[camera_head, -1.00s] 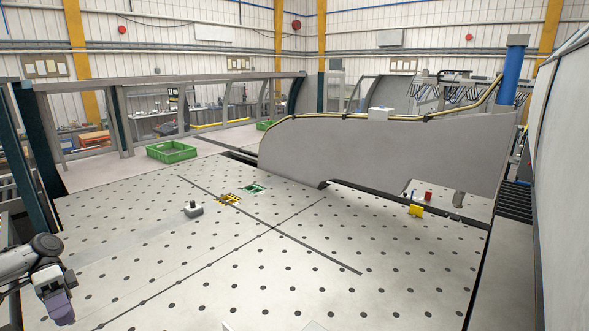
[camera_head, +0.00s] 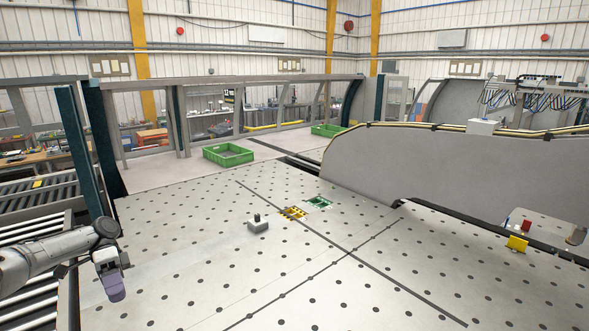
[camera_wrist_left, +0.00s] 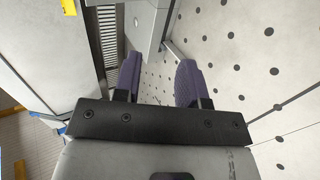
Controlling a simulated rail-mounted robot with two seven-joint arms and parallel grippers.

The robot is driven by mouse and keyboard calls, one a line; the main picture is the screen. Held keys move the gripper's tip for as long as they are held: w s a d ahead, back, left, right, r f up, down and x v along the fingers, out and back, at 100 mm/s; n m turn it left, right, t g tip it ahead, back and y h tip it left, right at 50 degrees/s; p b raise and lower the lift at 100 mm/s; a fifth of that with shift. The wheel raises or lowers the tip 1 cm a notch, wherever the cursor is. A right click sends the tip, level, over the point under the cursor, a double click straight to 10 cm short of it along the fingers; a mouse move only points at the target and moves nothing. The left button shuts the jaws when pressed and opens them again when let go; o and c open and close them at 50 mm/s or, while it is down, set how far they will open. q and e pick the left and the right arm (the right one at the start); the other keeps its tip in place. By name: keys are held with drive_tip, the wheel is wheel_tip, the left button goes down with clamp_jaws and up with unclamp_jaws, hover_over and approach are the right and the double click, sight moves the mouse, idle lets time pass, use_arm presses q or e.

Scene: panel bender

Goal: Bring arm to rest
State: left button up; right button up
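My left arm comes in from the left edge of the head view. My left gripper (camera_head: 115,288) hangs above the left front edge of the dotted table, with its purple fingers pointing down. In the left wrist view its two purple fingers (camera_wrist_left: 158,82) stand apart with nothing between them. The dotted table surface and a machine side lie beyond the fingers. My right gripper does not show in either view.
The perforated table (camera_head: 215,290) is mostly clear. A small grey block with a dark knob (camera_head: 258,225) stands on it, near yellow (camera_head: 293,212) and green (camera_head: 319,202) markers. A green crate (camera_head: 228,154) is behind. A large grey panel arm (camera_head: 440,165) spans the right.

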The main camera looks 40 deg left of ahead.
use_arm(q)
wheel_tip(320, 180, down, 10)
drive_tip(key=a+g+y, duration=0.2)
drive_tip(key=g+y, duration=0.2)
drive_tip(key=y, duration=1)
drive_tip(key=w+d+f+m+t+y, duration=0.2)
drive_tip(key=w+d+f+m+t, duration=0.25)
drive_tip(key=d, duration=0.55)
drive_tip(key=w+d+f+m+t+y, duration=0.15)
drive_tip(key=w+d+f+t, duration=0.25)
drive_tip(key=w+d+f, duration=0.45)
drive_tip(key=s+d+r+n+t+h, duration=0.1)
drive_tip(key=s+d+r+t, duration=0.1)
drive_tip(key=d, duration=0.7)
drive_tip(key=s+d+r+t+h, duration=0.1)
drive_tip(key=s+d+t, duration=0.1)
drive_tip(key=d, duration=0.8)
drive_tip(key=s+d+f+n+g+h, duration=0.1)
drive_tip(key=s+d+f+n+h, duration=0.1)
drive_tip(key=s+d, duration=0.4)
drive_tip(key=s+d+f+n+g+h, duration=0.2)
drive_tip(key=s+d+f, duration=0.2)
drive_tip(key=s, duration=0.4)
drive_tip(key=shift+d+f, duration=0.15)
drive_tip(key=shift+d, duration=0.7)
